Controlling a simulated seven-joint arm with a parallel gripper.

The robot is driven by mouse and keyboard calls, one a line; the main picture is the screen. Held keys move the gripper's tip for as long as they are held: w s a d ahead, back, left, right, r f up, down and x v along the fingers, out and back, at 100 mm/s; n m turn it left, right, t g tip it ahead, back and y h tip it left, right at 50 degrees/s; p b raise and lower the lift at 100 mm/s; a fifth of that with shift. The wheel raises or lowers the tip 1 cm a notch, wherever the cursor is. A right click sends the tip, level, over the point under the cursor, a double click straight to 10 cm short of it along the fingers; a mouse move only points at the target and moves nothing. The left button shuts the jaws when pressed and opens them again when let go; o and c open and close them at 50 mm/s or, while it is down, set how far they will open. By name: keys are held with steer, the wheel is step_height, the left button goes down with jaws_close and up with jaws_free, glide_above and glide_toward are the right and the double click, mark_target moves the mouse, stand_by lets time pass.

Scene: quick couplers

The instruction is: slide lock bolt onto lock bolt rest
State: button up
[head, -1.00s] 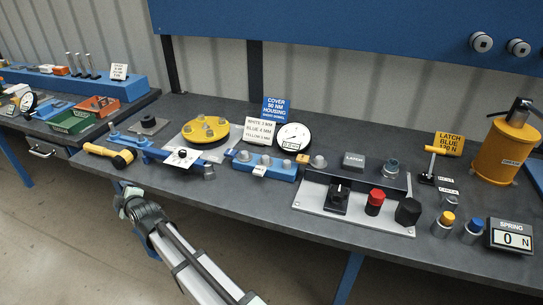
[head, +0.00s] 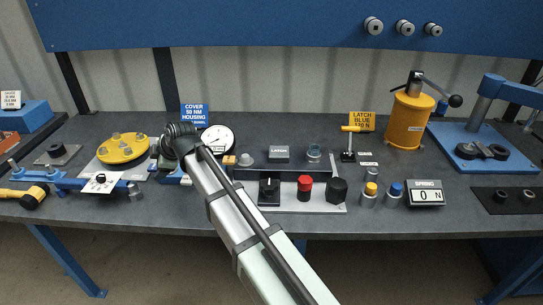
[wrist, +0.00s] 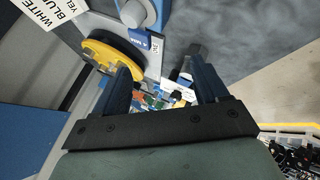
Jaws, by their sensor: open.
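No part carries a readable lock bolt or lock bolt rest label, so I cannot tell for certain which they are. A latch block (head: 279,153) stands at the back of a panel with a dark switch, a red knob (head: 304,187) and a black knob (head: 337,189). My gripper (head: 172,143) is above the blue block left of the panel, apart from these parts. In the wrist view my gripper (wrist: 163,82) has its two fingers spread, with nothing held between them.
A yellow round cover (head: 121,149) lies left of my gripper, and a dial gauge (head: 217,139) stands just right. A yellow cylinder pump (head: 407,120), a spring readout (head: 426,193) and a blue press (head: 480,130) are farther right.

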steer(key=w+d+r+n+g+h, duration=0.1)
steer(key=w+d+h, duration=0.1)
steer(key=d, duration=1)
steer(key=w+d+r+h, duration=0.1)
steer(key=d+h, duration=0.1)
steer(key=d, duration=1)
step_height(320, 180, up, 3)
steer(key=n+g+h, duration=0.1)
steer(key=g+h, duration=0.2)
glide_above(305, 179)
steer(key=shift+s, duration=0.1)
steer(key=shift+f, duration=0.2)
steer(key=shift+s+d+f, duration=0.1)
steer(key=shift+f, duration=3.45)
steer(key=c, duration=1.3)
steer(key=shift+o, duration=0.2)
steer(key=shift+r, duration=0.25)
